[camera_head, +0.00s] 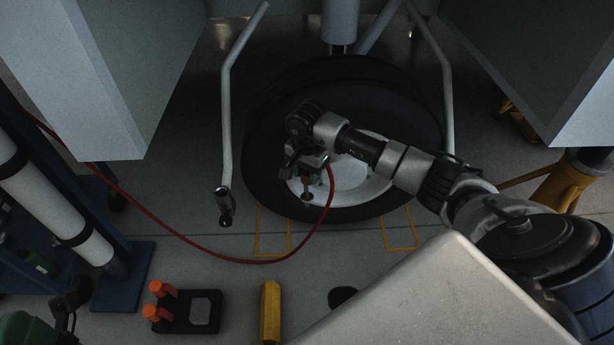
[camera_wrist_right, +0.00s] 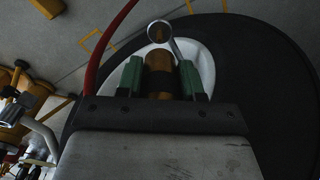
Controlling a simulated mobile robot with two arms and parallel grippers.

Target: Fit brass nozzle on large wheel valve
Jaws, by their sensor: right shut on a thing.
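The large wheel (camera_head: 270,110) has a black tyre and a pale hub (camera_head: 350,178); it also shows in the wrist view (camera_wrist_right: 270,90). My right gripper (camera_head: 308,172) is in front of the hub's left part. Its green fingers are shut on the brass nozzle (camera_wrist_right: 159,75), which shows as a brown stub in the head view (camera_head: 307,185). A grey ring with a stem (camera_wrist_right: 160,32) lies beyond the nozzle's tip, over the hub. I cannot tell whether it is the valve or whether the nozzle touches it. My left gripper is not in view.
A red hose (camera_head: 200,252) loops over the floor to my right gripper. Grey bent bars (camera_head: 226,120) flank the wheel. A black block with orange pegs (camera_head: 190,312) and a yellow bar (camera_head: 270,312) lie in front.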

